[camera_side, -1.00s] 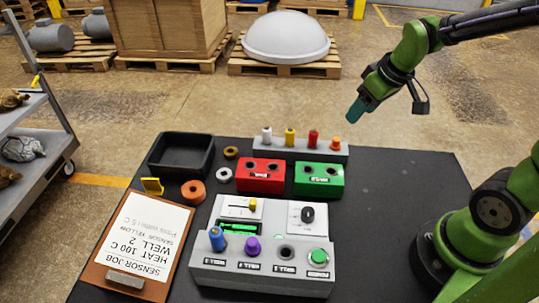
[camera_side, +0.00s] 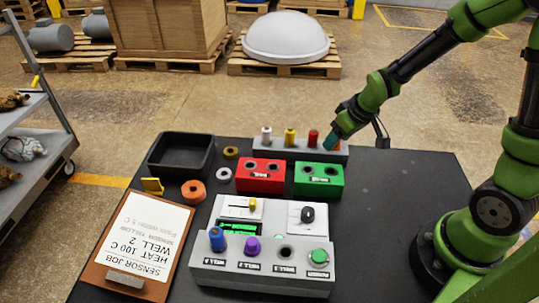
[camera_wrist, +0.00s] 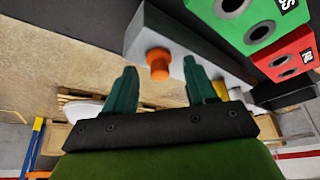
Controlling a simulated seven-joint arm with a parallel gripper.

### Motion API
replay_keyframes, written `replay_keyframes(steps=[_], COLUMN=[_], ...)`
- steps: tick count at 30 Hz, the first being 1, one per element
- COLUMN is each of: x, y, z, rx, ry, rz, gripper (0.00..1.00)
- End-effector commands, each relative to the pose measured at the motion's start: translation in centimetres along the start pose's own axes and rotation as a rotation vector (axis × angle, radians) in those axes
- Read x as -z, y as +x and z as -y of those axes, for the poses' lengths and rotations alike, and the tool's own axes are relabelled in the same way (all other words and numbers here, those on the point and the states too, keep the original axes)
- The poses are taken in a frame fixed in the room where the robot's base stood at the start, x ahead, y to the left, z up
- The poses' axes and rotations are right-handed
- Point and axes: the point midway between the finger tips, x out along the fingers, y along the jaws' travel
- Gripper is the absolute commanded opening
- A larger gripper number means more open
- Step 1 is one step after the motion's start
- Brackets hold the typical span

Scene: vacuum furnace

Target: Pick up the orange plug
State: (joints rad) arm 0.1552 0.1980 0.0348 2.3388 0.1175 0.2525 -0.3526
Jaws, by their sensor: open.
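My gripper (camera_wrist: 160,72) is open, with one finger on each side of the plug and visible space between. I cannot tell how far down the fingers reach or whether they touch it. In the side view my gripper (camera_side: 337,138) is at the right end of the rack (camera_side: 270,147) and mostly hides the orange plug.
White (camera_side: 266,135), yellow (camera_side: 290,138) and red (camera_side: 313,139) plugs stand in the same rack to the left. The red block (camera_side: 260,175) and green block (camera_side: 319,180) lie in front. Bare black table (camera_side: 400,200) is at right.

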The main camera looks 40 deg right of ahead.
Motion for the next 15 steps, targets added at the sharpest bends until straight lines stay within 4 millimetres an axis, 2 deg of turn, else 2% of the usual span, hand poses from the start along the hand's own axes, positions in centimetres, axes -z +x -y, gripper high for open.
replay_keyframes(steps=[5,15], x=[0.03,0.02], y=[-0.01,-0.03], z=[0.0,0.0], rx=[0.0,0.0], ry=[0.0,0.0], rz=[-0.001,0.0], gripper=[0.56,0.06])
